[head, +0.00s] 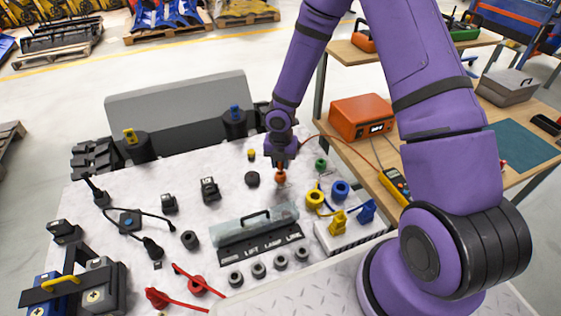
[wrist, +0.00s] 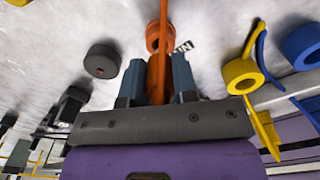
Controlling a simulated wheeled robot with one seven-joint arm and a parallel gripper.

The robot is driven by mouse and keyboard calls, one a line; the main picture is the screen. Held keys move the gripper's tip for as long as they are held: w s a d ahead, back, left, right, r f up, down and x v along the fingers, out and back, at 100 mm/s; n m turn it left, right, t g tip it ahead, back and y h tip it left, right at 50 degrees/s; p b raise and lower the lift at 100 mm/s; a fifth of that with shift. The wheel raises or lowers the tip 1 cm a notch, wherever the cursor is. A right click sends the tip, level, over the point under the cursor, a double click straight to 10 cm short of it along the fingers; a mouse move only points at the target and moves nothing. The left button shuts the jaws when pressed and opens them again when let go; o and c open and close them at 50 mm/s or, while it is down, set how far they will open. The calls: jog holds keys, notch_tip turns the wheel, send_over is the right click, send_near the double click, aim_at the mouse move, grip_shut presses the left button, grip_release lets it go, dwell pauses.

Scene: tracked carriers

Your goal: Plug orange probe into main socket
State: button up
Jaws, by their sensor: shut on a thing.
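The orange probe (wrist: 157,82) is held upright between the two blue-grey fingers of my gripper (wrist: 158,80) in the wrist view. An orange round socket (wrist: 153,38) shows just beyond it, with a label ending in "IN" (wrist: 184,46) partly hidden behind the probe. In the head view my gripper (head: 281,160) is low over the white deck, directly above the orange socket (head: 281,178). The probe's tip is hidden, so I cannot tell whether it is inside the socket or only above it.
A black cylinder (head: 252,179) stands left of the gripper, and a green ring (head: 321,164) to its right. Yellow (head: 315,196) and blue (head: 340,190) rings lie farther right.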

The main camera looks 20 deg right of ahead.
jog(key=shift+f, duration=1.35)
dwell(1.3)
jog(key=o, duration=1)
